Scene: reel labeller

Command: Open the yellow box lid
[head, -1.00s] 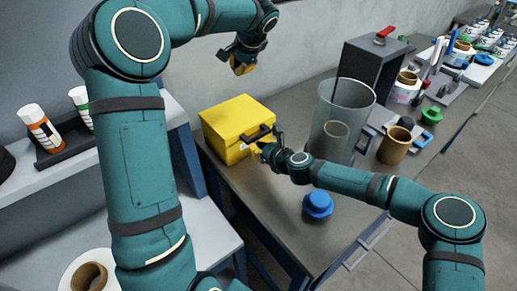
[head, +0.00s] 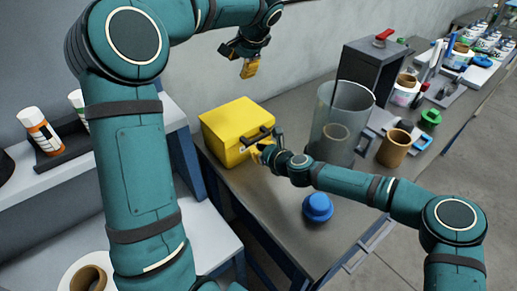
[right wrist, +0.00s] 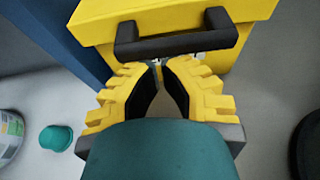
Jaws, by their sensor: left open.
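The yellow box (head: 225,125) stands on the grey workbench with its lid down. It has a black handle (head: 259,134) on its front. My right gripper (head: 262,152) is at the box front, just under the handle. In the right wrist view the right gripper (right wrist: 161,68) has its yellow fingertips almost together, close to the handle (right wrist: 176,40) and the box front (right wrist: 200,65). I see nothing between them; whether they touch the box is unclear. My left gripper (head: 249,68) is open and empty, in the air above and behind the box.
A clear cylinder (head: 343,115) stands right of the box, near my right forearm. A blue knob-shaped object (head: 317,207) lies near the bench's front edge. A brown roll (head: 394,148) and a dark grey box (head: 372,66) stand further right. A wall is behind.

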